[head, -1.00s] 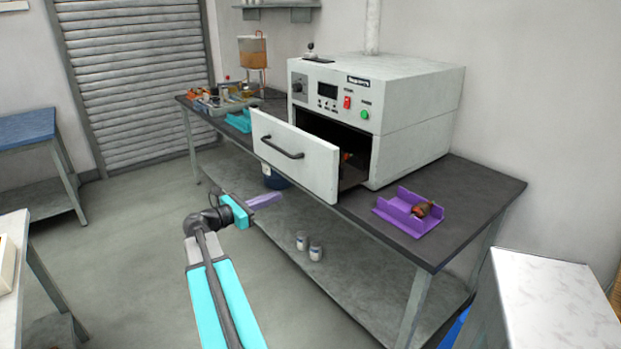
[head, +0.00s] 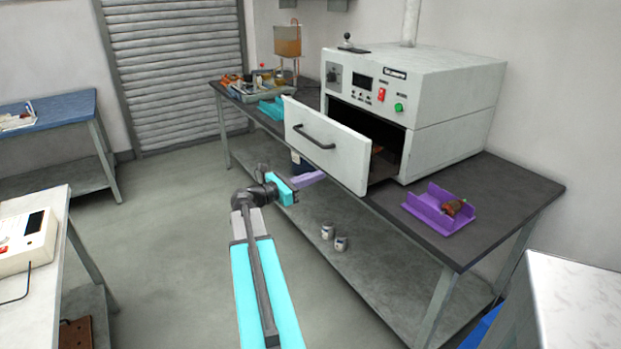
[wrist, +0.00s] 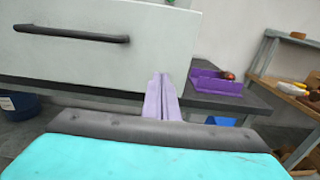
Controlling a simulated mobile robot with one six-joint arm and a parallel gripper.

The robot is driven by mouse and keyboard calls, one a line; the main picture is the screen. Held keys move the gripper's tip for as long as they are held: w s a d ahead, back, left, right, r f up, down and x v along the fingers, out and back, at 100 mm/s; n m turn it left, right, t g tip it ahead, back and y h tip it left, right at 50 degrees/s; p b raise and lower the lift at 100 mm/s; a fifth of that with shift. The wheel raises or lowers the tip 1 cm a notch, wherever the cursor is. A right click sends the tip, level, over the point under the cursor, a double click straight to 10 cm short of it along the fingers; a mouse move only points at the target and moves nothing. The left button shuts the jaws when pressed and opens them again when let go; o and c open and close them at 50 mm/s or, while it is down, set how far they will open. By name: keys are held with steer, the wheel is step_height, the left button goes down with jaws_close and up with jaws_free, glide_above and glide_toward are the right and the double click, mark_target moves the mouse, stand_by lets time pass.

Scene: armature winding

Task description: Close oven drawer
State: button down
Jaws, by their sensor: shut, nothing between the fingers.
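The white oven (head: 450,92) stands on a dark-topped bench. Its drawer (head: 352,158) is pulled out toward me, with a dark bar handle (head: 314,136) on its front. Through the gap behind the drawer front, something brownish shows inside. My gripper (head: 318,176) is in front of the drawer front and low, near its bottom edge, with purple fingers shut and empty. In the wrist view the drawer front (wrist: 100,62) fills the upper left, and my shut fingers (wrist: 161,88) point at its lower right part. I cannot tell whether they touch it.
A purple holder (head: 428,212) with a brown part sits on the bench (head: 485,235) right of the oven. Trays and a teal holder (head: 270,110) lie to the left. Small cans (head: 334,240) stand on the lower shelf. A white table (head: 30,245) is at left; floor between is open.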

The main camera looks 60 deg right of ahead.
mark_target(348, 165)
steer(key=p+x, duration=0.1)
steer(key=x, duration=0.9)
steer(key=shift+d+p, duration=0.1)
steer(key=shift+p, duration=0.3)
steer(key=shift+d, duration=0.1)
steer(key=shift+d, duration=0.1)
